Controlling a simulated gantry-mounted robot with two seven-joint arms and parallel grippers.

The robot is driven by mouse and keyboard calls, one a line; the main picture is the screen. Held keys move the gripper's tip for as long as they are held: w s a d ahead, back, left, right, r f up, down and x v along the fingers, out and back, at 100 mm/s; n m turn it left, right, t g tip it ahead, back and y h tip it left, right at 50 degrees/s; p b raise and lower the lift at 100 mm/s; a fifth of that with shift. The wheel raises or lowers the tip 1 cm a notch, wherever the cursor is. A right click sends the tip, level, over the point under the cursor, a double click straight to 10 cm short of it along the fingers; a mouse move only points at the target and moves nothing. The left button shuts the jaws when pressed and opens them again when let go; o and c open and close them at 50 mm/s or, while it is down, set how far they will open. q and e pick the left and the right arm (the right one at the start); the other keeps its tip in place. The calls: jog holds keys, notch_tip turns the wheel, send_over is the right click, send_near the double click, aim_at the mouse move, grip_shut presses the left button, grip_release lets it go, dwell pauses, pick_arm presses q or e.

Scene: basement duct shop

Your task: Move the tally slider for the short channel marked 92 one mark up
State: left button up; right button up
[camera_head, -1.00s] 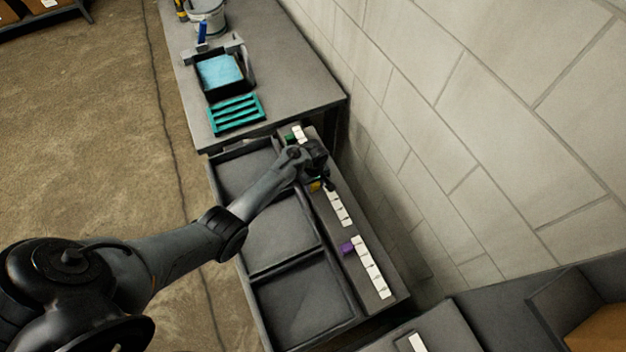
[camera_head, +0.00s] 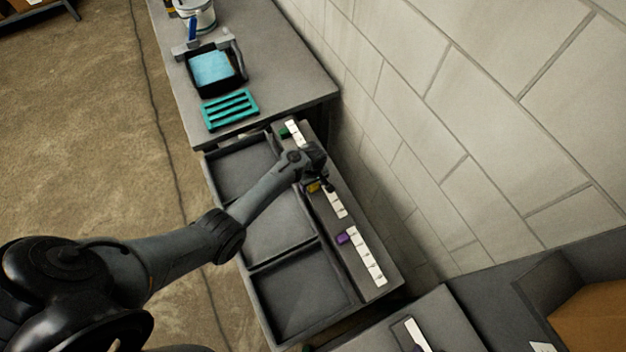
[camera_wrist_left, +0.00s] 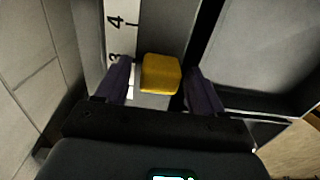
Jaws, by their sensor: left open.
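The tally board (camera_head: 366,263) is a dark strip with white number scales and green (camera_head: 284,132), yellow (camera_head: 313,187) and purple (camera_head: 342,238) sliders. No channel label is readable, so I cannot tell which slider is marked 92. My left gripper (camera_head: 316,182) is over the yellow slider, partly hiding it and its scale. In the left wrist view, the open fingers (camera_wrist_left: 158,70) stand on either side of the yellow slider (camera_wrist_left: 160,73), with gaps visible. It sits beside the white scale (camera_wrist_left: 122,28), near the 3 and below the 4. My right gripper is out of view.
Empty dark bins (camera_head: 300,300) lie left of the board, and a block wall (camera_head: 440,130) rises on its right. The bench (camera_head: 270,60) beyond holds a teal rack (camera_head: 230,110) and a black tray (camera_head: 232,84) with a blue pad.

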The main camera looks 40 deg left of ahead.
pick_arm(q)
notch_tip(320, 180, up, 9)
jog(key=shift+r+p, duration=0.2)
jog(key=shift+p, duration=0.3)
jog(key=shift+r, duration=0.65)
